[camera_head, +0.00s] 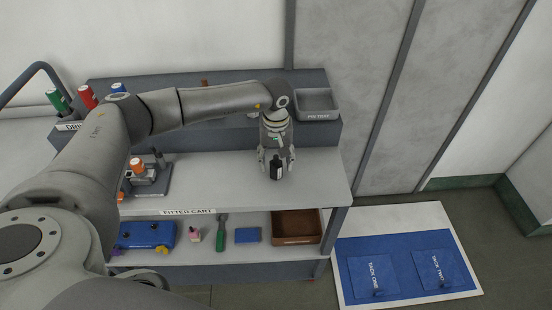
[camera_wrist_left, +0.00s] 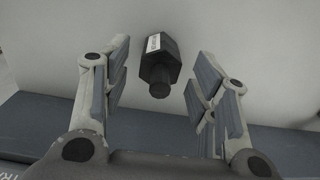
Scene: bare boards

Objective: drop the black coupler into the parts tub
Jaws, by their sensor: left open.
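The black coupler (camera_head: 276,168) is on the cart's top near its front edge, partly hidden by my left gripper (camera_head: 276,163). In the left wrist view the coupler (camera_wrist_left: 161,62) shows a dark faceted body, a white label and a narrow stub. My left gripper (camera_wrist_left: 163,60) is open, its fingers on either side of the coupler with gaps visible on both sides. A brown open tub (camera_head: 297,226) sits on the lower shelf at the right; its label is too small to read, so I cannot confirm it is the parts tub. My right gripper is out of view.
A grey tray (camera_head: 317,104) stands on the raised back ledge. An orange-topped device (camera_head: 147,175) stands left on the cart. The lower shelf holds a blue case (camera_head: 146,235), a green-handled tool (camera_head: 221,238) and a blue block (camera_head: 247,235). A blue board (camera_head: 405,265) lies right.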

